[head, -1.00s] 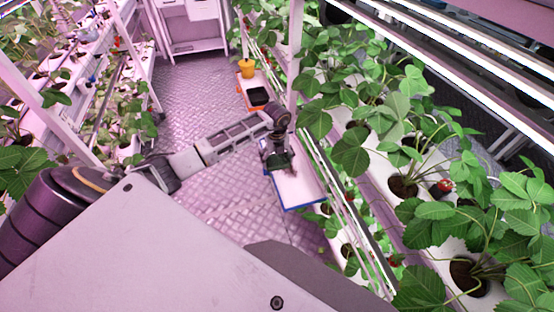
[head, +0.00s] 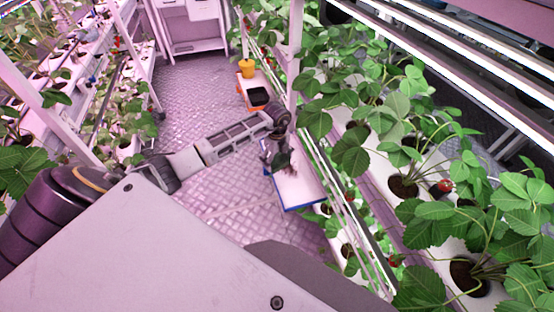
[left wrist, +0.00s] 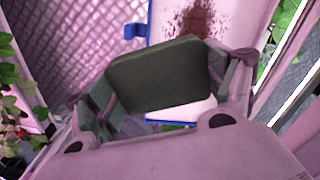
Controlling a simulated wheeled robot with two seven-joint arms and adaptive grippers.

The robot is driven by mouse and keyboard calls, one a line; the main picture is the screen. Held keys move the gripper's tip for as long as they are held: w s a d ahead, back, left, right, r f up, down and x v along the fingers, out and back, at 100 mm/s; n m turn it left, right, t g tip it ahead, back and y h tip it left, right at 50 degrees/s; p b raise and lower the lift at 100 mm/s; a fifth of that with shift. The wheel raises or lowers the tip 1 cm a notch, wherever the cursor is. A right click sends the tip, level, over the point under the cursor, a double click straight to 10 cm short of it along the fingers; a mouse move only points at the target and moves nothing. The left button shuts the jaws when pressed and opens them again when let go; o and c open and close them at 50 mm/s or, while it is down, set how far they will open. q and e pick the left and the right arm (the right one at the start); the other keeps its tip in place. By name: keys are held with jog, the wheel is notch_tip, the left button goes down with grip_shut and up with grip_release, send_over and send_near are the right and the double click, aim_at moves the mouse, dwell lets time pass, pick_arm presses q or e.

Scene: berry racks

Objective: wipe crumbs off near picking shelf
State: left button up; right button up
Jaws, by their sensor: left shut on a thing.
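The near picking shelf (head: 308,188) is a white board with a blue edge, low beside the right-hand rack in the head view. It also shows behind the gripper in the left wrist view (left wrist: 235,20). Dark red-brown crumbs (left wrist: 195,22) lie in a patch on it, beyond the pad. My left gripper (head: 278,158) is over the far left part of the shelf, shut on a dark grey-green pad (left wrist: 160,75). The pad is tilted in the wrist view; whether it touches the shelf I cannot tell. My right gripper is not in view.
A farther shelf with an orange edge (head: 242,92) holds a yellow pot (head: 247,68) and a black tray (head: 259,97). A white upright post (head: 295,60) and strawberry plants (head: 350,150) stand close on the right. The textured aisle floor (head: 195,90) is clear.

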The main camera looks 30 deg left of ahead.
pick_arm(q)
jog(key=shift+f, duration=0.2)
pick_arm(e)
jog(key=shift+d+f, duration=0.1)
pick_arm(q)
jog(key=shift+f+b, duration=2.1)
jog(key=shift+f, duration=0.7)
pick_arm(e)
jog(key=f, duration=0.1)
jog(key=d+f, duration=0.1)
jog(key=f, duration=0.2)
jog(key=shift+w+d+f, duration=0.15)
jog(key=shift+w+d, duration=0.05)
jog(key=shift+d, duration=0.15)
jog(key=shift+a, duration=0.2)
pick_arm(q)
jog(key=shift+f+b, duration=0.25)
jog(key=shift+b, duration=0.05)
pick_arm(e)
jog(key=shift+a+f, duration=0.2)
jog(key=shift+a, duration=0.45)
